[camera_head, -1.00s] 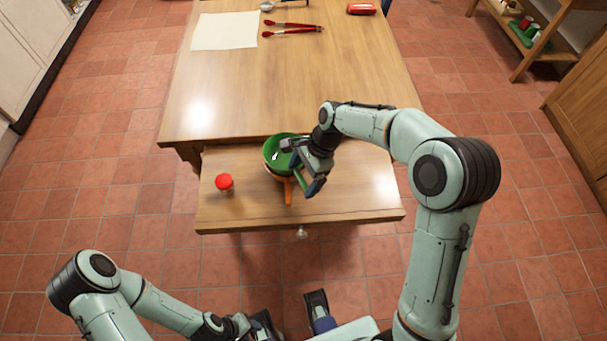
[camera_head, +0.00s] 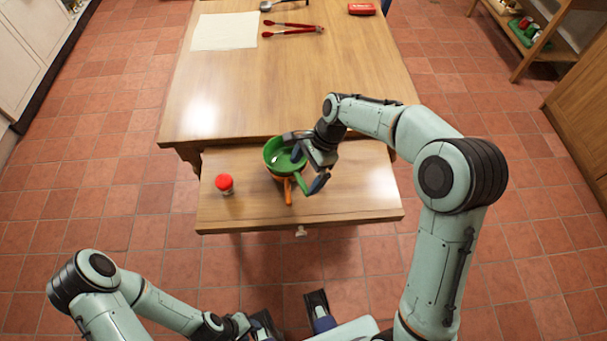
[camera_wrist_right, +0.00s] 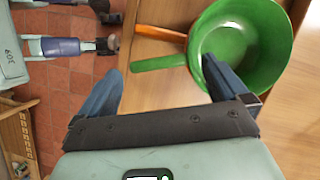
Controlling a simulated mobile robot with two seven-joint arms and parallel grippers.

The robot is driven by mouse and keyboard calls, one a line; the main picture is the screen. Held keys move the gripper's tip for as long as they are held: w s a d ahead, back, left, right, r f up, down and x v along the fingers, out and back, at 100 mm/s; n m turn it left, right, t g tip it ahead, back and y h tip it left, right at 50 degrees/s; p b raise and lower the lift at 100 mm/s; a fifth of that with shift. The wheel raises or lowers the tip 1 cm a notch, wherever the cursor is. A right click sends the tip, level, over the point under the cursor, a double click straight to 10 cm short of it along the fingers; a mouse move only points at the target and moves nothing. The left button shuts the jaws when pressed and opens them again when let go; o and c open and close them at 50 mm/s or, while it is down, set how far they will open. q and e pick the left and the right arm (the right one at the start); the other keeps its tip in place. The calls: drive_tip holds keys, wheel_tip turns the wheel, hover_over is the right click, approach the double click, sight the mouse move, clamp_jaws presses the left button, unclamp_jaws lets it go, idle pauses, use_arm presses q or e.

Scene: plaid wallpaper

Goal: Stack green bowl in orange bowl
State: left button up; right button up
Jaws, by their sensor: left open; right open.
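The green bowl (camera_head: 274,160), with a straight handle, sits in the orange bowl beneath it. Most of the orange bowl is hidden; its handle (camera_head: 288,192) shows beside the green handle. The green bowl also shows in the right wrist view (camera_wrist_right: 250,35), with the orange handle (camera_wrist_right: 160,33) just beyond the green one. My right gripper (camera_head: 305,165) is open at the bowl's right side. One finger overlaps the bowl's near rim in the wrist view, the other is apart from the bowl beyond the handle. My left gripper (camera_head: 292,316) is open and empty near my base.
Red tongs (camera_head: 290,28), a white sheet (camera_head: 224,32) and a red box (camera_head: 361,9) lie at the table's far end. The middle of the table is clear.

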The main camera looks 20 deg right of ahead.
drive_tip(key=p+v, duration=0.1)
drive_tip(key=v, duration=0.8)
drive_tip(key=shift+r, duration=0.35)
drive_tip(key=shift+d, duration=0.1)
